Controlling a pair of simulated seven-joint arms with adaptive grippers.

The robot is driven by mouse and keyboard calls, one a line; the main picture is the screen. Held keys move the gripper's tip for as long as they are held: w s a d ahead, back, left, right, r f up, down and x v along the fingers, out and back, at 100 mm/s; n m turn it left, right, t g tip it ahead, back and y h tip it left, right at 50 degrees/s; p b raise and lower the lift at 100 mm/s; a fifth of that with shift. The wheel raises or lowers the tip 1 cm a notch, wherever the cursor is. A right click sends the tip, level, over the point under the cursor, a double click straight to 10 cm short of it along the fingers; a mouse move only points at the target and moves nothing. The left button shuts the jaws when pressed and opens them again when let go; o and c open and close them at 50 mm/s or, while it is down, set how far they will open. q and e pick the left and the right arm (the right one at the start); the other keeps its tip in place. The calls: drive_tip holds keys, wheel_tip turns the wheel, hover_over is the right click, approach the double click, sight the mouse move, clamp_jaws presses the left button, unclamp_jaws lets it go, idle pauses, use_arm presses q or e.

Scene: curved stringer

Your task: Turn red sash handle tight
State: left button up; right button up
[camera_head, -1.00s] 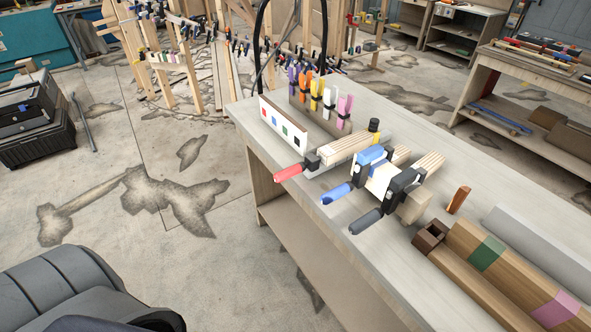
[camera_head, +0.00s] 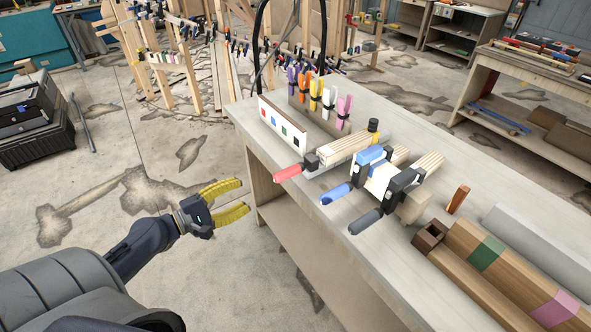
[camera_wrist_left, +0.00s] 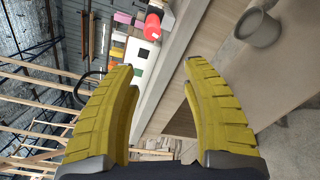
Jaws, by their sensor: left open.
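The red sash handle (camera_head: 289,173) sticks out over the front edge of the workbench at the left end of a row of clamps. Its clamp holds pale wooden strips (camera_head: 345,147). In the left wrist view the red handle (camera_wrist_left: 153,26) shows end-on near the top, beyond the fingertips. My left gripper (camera_head: 241,196) has yellow fingers spread apart with nothing between them. It is off the bench's front edge, below and left of the red handle, and apart from it. It also shows in the left wrist view (camera_wrist_left: 158,63). My right gripper is not in view.
A blue handle (camera_head: 336,194) and a dark grey handle (camera_head: 366,222) jut out right of the red one. A white board with coloured squares (camera_head: 283,131) and several coloured spring clamps (camera_head: 317,92) stand behind. The bench top (camera_head: 385,108) is clear at the back; open floor lies left.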

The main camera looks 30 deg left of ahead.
use_arm(q)
drive_tip(key=d+r+n+h, duration=0.1)
drive_tip(key=d+r, duration=0.1)
drive_tip(key=n, duration=0.2)
approach(307, 165)
drive_tip(key=x, duration=0.6)
drive_tip(key=shift+w+a+f, duration=0.15)
drive_tip(key=shift+w+f, duration=0.05)
drive_tip(key=shift+w, duration=0.05)
idle(0.4)
drive_tip(key=shift+o, duration=0.2)
clamp_jaws()
